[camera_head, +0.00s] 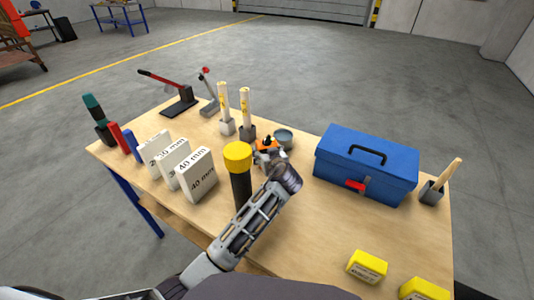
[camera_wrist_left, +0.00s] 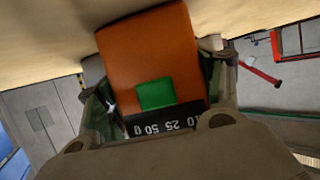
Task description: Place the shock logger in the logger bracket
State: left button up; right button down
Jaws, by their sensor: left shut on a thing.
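The shock logger, an orange block (camera_wrist_left: 145,50) with a green square and a black numbered strip, fills the middle of the left wrist view. My left gripper (camera_wrist_left: 155,68) is shut on it, one finger along each side. In the head view the gripper (camera_head: 267,154) is above the middle of the table, and a little orange of the logger (camera_head: 266,144) shows at its tip. Whether the logger touches anything below is hidden. I cannot make out the logger bracket for certain in either view. My right gripper is not in view.
Beside my left arm stands a black post with a yellow cap (camera_head: 238,157). A blue toolbox (camera_head: 367,160) is right.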

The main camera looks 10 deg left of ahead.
pick_arm(q)
jog(key=o, duration=1.2)
jog(key=shift+f, duration=0.1)
jog(key=shift+r, duration=0.2)
